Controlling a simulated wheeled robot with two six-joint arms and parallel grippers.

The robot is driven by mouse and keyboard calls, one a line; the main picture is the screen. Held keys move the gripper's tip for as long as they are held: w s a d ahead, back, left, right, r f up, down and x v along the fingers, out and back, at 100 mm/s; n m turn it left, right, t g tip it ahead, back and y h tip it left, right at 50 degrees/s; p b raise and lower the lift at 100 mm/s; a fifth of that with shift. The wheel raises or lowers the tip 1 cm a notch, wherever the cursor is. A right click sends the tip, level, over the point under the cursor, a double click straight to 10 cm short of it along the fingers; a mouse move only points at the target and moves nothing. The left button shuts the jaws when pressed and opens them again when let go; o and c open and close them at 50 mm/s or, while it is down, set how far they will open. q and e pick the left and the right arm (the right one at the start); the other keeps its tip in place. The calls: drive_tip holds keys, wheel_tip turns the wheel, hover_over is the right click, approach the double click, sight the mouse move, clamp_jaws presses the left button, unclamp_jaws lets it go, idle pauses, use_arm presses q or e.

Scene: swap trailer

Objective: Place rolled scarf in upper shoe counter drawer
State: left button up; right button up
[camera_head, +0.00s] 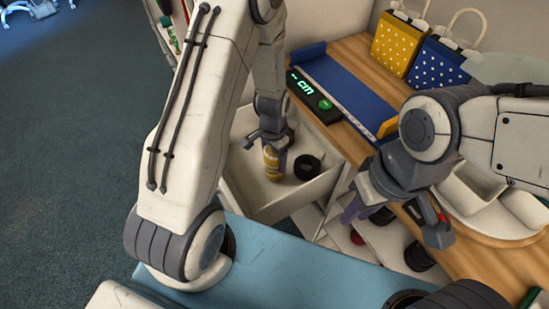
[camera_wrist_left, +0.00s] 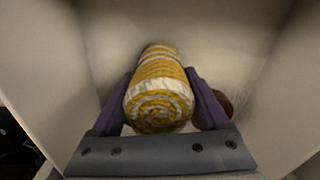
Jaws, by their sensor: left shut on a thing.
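The rolled scarf (camera_head: 271,163) is yellow and white. My left gripper (camera_head: 272,146) is shut on it and holds it inside the open white drawer (camera_head: 236,172). In the left wrist view the scarf (camera_wrist_left: 160,96) lies between the two purple fingers of the left gripper (camera_wrist_left: 160,105), its spiral end facing the camera, with pale drawer walls (camera_wrist_left: 45,75) around it. I cannot tell whether the scarf touches the drawer floor. My right gripper (camera_head: 396,218) appears open and empty, with its fingers apart, in front of the wooden counter.
A black round item (camera_head: 307,167) sits in the drawer to the right of the scarf. A lower compartment (camera_head: 350,238) holds dark and red items. The wooden counter (camera_head: 350,50) carries a blue measuring device (camera_head: 345,88), yellow and blue dotted bags (camera_head: 400,42), and a white divided tray (camera_head: 478,190).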

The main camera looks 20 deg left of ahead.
use_arm(q)
drive_tip(key=shift+f, duration=0.15)
drive_tip(key=o, duration=1.3)
